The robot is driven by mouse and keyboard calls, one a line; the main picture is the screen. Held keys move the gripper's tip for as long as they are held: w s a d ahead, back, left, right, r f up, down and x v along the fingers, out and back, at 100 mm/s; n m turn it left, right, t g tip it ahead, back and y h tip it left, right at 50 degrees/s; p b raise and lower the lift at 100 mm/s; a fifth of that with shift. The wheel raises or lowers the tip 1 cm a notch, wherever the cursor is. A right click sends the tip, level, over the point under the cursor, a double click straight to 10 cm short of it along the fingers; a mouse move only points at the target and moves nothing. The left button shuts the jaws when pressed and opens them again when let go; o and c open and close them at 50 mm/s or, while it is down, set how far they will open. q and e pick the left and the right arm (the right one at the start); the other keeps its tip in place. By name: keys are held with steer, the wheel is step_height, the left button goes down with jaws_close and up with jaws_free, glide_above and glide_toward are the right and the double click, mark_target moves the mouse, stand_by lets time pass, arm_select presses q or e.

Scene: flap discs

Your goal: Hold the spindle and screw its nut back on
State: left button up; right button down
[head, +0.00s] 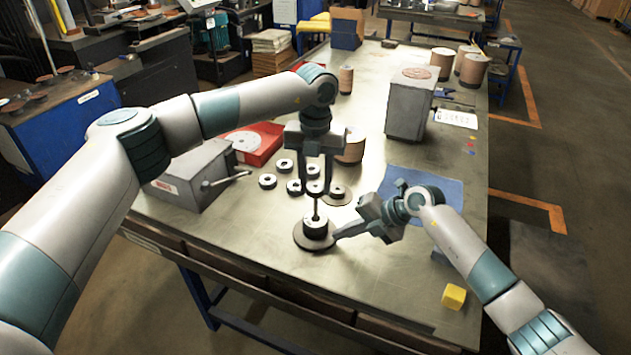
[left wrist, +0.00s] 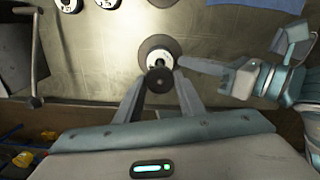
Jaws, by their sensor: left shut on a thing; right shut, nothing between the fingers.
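The spindle (head: 316,228) stands upright on a round base (head: 304,243) near the table's front edge. It carries a pale-topped dark disc stack and a thin post. The spindle also shows in the left wrist view (left wrist: 165,56). My left gripper (head: 317,190) points down right above it. Its fingers are closed on a dark round piece, apparently the nut (left wrist: 158,80); whether it touches the post I cannot tell. My right gripper (head: 338,236) is shut and empty. It reaches in from the right, its tip beside the stack; contact is unclear.
Several small ringed discs (head: 267,181) lie behind the spindle. A grey box with a lever (head: 195,175) and a red tray (head: 262,143) stand left. A grey block (head: 408,105), a blue mat (head: 430,185) and a yellow cube (head: 454,296) are right. The front right is mostly clear.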

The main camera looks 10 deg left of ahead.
arm_select(q)
steer(key=m, duration=0.7)
steer(key=shift+f, duration=0.15)
steer(key=o, duration=0.8)
steer(key=shift+c, duration=0.2)
